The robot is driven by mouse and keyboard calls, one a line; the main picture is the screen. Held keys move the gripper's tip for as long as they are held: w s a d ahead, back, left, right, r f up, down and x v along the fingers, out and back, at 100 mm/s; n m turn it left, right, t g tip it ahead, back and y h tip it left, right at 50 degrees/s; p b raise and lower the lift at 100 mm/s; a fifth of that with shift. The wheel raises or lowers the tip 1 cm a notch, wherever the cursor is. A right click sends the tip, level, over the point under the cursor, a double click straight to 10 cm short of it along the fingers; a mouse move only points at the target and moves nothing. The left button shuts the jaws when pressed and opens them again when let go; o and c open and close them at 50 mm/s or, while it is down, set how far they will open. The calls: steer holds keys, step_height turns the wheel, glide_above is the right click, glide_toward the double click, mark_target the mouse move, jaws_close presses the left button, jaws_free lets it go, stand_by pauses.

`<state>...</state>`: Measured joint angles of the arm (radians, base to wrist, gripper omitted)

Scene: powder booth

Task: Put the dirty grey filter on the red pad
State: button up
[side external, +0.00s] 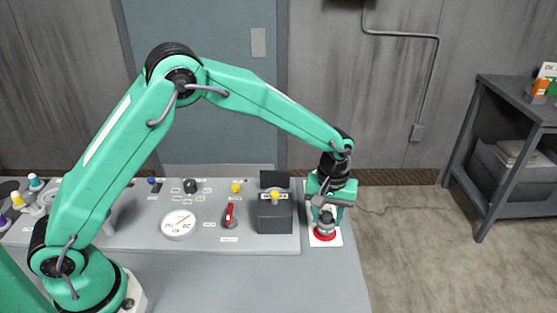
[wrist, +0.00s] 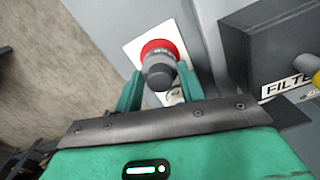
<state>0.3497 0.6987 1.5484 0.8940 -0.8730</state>
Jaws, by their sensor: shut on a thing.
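The grey filter (side external: 325,228) is a small dark grey cylinder between the fingers of my gripper (side external: 325,212), at the right end of the bench. My gripper points down and is shut on the filter. The round red pad (side external: 324,237) lies right below it on a white plate, its red rim showing around the filter's lower end. In the wrist view the filter (wrist: 160,74) covers part of the red pad (wrist: 163,47), between the two green fingers (wrist: 160,80). I cannot tell whether its base touches the pad.
A dark grey box (side external: 275,217) with a yellow knob stands just left of the pad; its label begins "FILTE". A panel with a dial (side external: 179,224) and a red switch (side external: 229,215) lies further left. A dark shelf (side external: 507,125) stands apart at the right.

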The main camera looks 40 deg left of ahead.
steer(key=shift+f, duration=0.6)
stand_by(1.5)
steer(key=o, duration=1)
steer(key=shift+o, duration=0.2)
steer(key=o, duration=0.5)
steer(key=shift+r, duration=0.2)
steer(key=shift+r, duration=3.8)
